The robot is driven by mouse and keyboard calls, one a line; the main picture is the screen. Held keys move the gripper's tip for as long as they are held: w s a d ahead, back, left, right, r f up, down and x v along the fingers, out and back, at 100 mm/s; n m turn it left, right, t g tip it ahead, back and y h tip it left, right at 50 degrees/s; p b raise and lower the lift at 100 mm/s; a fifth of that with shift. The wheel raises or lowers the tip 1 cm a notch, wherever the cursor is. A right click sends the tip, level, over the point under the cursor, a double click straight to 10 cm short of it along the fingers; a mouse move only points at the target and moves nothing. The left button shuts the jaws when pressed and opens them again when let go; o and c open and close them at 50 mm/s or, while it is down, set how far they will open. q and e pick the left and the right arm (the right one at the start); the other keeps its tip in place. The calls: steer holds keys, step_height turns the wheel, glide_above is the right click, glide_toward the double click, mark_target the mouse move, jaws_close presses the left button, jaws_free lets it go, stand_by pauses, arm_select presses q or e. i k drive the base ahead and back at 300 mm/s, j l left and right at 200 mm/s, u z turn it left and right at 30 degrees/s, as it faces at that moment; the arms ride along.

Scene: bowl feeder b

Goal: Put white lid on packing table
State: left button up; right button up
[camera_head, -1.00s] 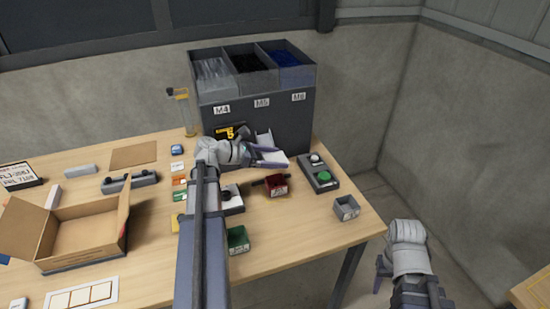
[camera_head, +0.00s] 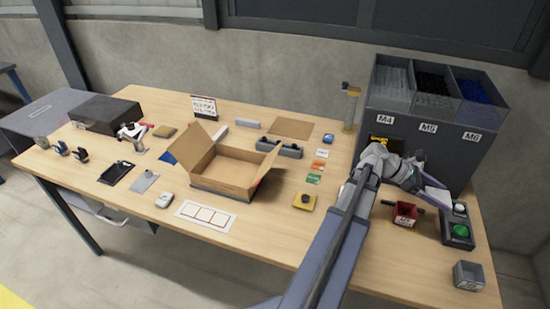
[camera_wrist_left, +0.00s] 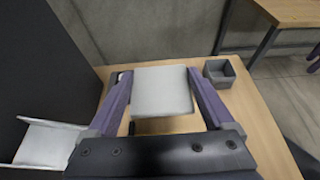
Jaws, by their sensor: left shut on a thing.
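My left gripper (camera_head: 432,188) is in front of the grey bin feeder at the right of the wooden table (camera_head: 260,245). In the left wrist view its purple fingers (camera_wrist_left: 163,98) are shut on the flat, square white lid (camera_wrist_left: 163,90), one finger along each side. The lid is above the table top, and in the head view it is mostly hidden by the gripper. A second wooden table (camera_wrist_left: 292,10) shows at the top right of the wrist view. I cannot tell which table is the packing table.
The feeder (camera_head: 425,140) has bins marked M4, M5 and M6. Near the gripper are a red bin (camera_head: 404,214), a button box (camera_head: 458,232) and a grey bin (camera_head: 468,275). An open cardboard box (camera_head: 225,185) stands mid-table. A white chute (camera_wrist_left: 45,145) is left of the gripper.

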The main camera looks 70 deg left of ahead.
mark_target(293, 235)
steer(key=i+l, duration=0.1)
steer(key=l, duration=0.3)
steer(key=i+l, duration=0.15)
steer(key=l, duration=0.25)
steer(key=i+l, duration=0.1)
steer(key=l, duration=0.25)
steer(key=i+l, duration=0.1)
steer(key=l, duration=0.3)
steer(key=u, duration=1.8)
